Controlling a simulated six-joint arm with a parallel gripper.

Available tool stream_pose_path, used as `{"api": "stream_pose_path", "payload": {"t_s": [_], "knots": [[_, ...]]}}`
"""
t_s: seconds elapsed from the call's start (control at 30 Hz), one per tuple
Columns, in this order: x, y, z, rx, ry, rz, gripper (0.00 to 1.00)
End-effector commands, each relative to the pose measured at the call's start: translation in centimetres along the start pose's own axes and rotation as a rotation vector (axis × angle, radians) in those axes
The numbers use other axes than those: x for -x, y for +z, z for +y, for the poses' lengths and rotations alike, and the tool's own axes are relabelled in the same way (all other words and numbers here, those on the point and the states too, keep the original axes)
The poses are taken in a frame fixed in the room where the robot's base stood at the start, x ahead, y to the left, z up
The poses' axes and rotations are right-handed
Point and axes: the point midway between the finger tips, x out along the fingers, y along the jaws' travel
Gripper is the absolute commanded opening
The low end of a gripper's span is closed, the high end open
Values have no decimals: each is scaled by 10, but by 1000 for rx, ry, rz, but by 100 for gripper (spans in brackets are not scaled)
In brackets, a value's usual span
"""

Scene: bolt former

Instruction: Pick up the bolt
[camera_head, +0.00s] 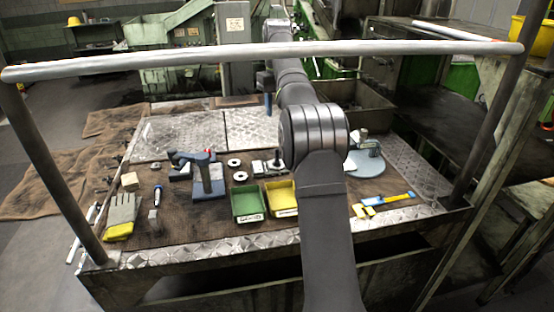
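I cannot make out the bolt for certain. A small dark upright piece (277,158) stands near the middle of the bench, just left of my elbow joint, and may be a bolt; it is too small to tell. My arm rises from the bottom of the view and reaches over the bench toward the back. Its dark end, with my gripper (268,104), hangs over the back of the bench, well behind and above the small parts. The fingers are too small to show whether they are open or shut. My arm hides part of the bench middle.
A green bin (249,203) and a yellow bin (281,198) stand at the front middle. A blue-and-grey device (206,178) stands left of them; gloves (122,214) lie far left. A round grey base (365,164) is at right. A metal rail (180,63) crosses the view.

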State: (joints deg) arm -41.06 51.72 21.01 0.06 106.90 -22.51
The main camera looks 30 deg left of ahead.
Motion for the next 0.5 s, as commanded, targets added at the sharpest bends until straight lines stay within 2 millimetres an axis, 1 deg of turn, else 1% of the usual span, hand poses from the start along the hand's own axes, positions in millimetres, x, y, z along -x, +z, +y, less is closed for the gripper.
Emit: {"api": "stream_pose_path", "payload": {"t_s": [0.17, 0.37, 0.5], "knots": [[-17, 0, -2, 4, -2, -10, 40], [-54, 1, -2, 3, -3, -11, 40], [-85, 1, -2, 3, -3, -11, 40]]}}
